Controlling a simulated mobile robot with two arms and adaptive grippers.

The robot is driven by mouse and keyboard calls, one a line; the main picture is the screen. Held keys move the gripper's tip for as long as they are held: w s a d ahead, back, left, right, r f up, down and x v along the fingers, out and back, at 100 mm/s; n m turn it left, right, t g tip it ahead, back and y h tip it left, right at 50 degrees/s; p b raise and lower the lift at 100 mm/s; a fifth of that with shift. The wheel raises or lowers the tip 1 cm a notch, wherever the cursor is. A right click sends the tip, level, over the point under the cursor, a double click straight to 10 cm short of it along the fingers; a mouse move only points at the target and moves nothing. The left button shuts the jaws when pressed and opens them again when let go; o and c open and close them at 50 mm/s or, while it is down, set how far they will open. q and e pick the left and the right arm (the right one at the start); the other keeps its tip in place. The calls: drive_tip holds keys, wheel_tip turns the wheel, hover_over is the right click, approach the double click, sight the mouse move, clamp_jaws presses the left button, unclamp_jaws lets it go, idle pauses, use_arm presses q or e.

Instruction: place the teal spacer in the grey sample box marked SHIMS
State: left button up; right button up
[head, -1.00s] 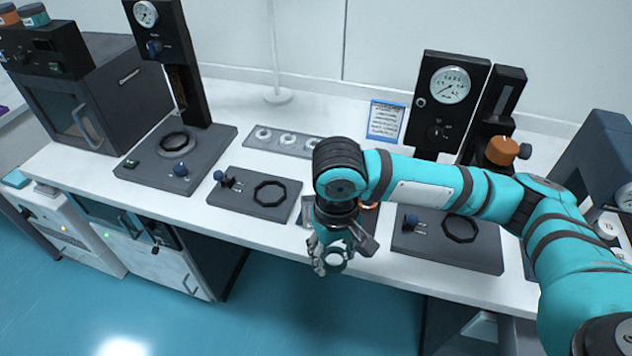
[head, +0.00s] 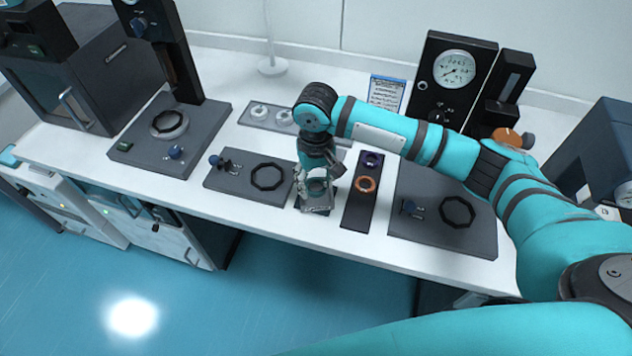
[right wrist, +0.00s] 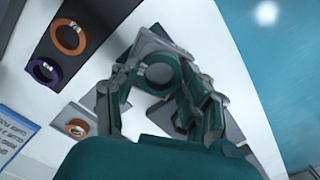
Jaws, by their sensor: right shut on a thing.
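My right gripper (head: 317,200) is low over the front of the white bench, shut on the teal spacer. In the right wrist view the spacer (right wrist: 158,75) is a dark ring between the fingertips; it looks greyish in the head view. Grey box-like surfaces (right wrist: 146,44) show under and beside the fingers, partly hidden by them. A small grey box (right wrist: 90,112) with an orange ring in it lies behind. No SHIMS marking is readable, and I cannot tell whether the spacer touches a box. My left gripper is not in view.
Right of the gripper is a dark tray (head: 352,212) with an orange ring (head: 365,184) and a purple ring (head: 372,160). Flat grey fixtures with black rings stand left (head: 235,185) and right (head: 430,235). The bench's front edge is close to the gripper.

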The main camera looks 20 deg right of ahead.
sight(317, 199)
drive_tip(key=shift+w+d+f, duration=0.1)
drive_tip(key=shift+w+d, duration=0.1)
drive_tip(key=shift+w, duration=0.45)
wheel_tip(317, 199, down, 3)
drive_tip(key=shift+r+p, duration=0.1)
drive_tip(key=shift+p, duration=0.45)
drive_tip(key=shift+s+f, duration=0.3)
drive_tip(key=shift+f, duration=0.05)
drive_tip(key=shift+s+f, duration=0.2)
drive_tip(key=shift+f, duration=0.15)
drive_tip(key=shift+s+f, duration=0.1)
drive_tip(key=shift+f, duration=0.15)
clamp_jaws()
drive_tip(key=o, duration=0.8)
unclamp_jaws()
drive_tip(key=o, duration=0.3)
drive_tip(key=shift+w+f, duration=0.15)
drive_tip(key=shift+w, duration=0.05)
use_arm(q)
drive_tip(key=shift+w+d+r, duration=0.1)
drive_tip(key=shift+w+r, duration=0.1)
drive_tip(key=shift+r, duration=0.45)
use_arm(e)
drive_tip(key=shift+o, duration=0.2)
drive_tip(key=shift+w, duration=0.1)
